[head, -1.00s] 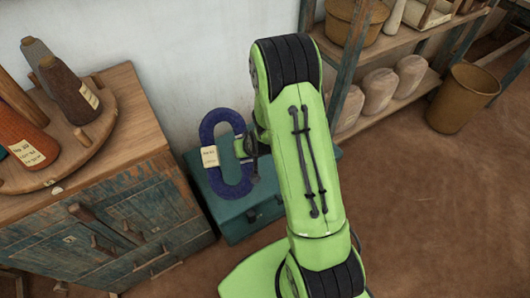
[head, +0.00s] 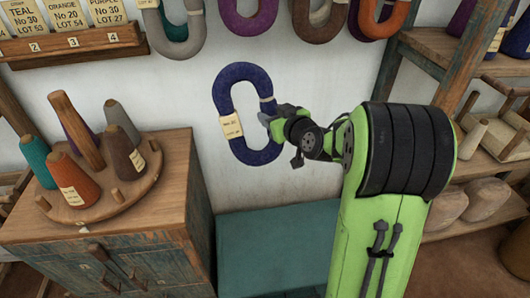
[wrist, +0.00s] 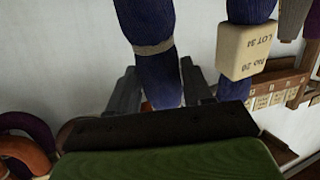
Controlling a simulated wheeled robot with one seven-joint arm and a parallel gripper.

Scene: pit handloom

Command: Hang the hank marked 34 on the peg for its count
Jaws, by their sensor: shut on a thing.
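A dark blue oval hank (head: 223,95) with a cream tag (head: 232,125) is held up in front of the white wall. My gripper (head: 270,112) is shut on the hank's right side, near a pale band. In the wrist view the hank's strand (wrist: 155,70) runs between the fingers (wrist: 160,92), and the tag (wrist: 247,50) reads No 20, LOT 34, upside down. Other hanks hang along the top of the head view: a grey one (head: 202,45), a purple one (head: 228,22) and an orange one (head: 383,28). Their pegs are out of the picture.
A wooden rail (head: 80,48) with count cards and small numbers is at the upper left. A cabinet (head: 120,255) at left bears a round board with several yarn cones (head: 75,187). A teal chest (head: 270,250) stands below the hank. Shelves (head: 480,60) are at right.

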